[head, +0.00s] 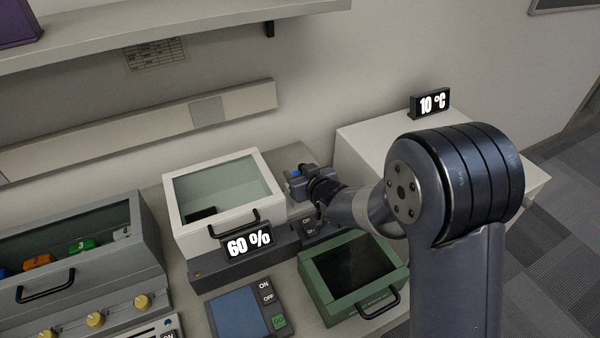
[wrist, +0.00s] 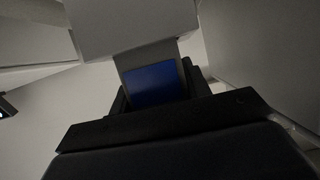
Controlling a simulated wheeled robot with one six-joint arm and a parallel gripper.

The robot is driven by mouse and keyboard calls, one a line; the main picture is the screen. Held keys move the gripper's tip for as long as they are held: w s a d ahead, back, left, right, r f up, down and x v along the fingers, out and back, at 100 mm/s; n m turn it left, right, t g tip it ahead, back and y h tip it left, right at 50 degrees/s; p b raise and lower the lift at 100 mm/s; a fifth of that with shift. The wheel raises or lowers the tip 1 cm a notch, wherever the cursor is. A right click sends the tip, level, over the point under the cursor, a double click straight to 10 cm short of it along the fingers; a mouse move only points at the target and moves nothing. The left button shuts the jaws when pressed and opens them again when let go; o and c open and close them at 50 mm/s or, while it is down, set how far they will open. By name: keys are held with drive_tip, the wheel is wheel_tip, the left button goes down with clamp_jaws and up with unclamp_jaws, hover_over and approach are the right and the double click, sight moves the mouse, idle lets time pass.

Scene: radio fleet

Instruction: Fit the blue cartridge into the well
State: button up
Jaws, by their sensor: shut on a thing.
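My gripper (head: 297,184) is beside the right side of the white glass-lidded box, above the back of the bench. It is shut on the blue cartridge, of which a small blue bit (head: 295,173) shows in the head view. In the wrist view the blue cartridge (wrist: 153,83) sits between the dark jaws, and a pale grey block (wrist: 130,22) is just beyond it. I cannot tell if they touch. I cannot make out the well for certain in either view.
The white box (head: 177,209) has a closed glass lid and a "60 %" display (head: 249,243). A green box (head: 318,288) with a dark window stands in front of my arm. A grey case (head: 150,245) at left holds coloured cartridges. A pale cabinet (head: 365,135) with a "10 °C" display (head: 430,103) is at right.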

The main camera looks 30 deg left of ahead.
drive_tip(key=shift+f+b, duration=0.3)
drive_tip(key=shift+f, duration=0.1)
drive_tip(key=o, duration=1.1)
wheel_tip(320, 180, up, 10)
drive_tip(key=shift+r+p, duration=0.1)
drive_tip(key=shift+p, duration=0.85)
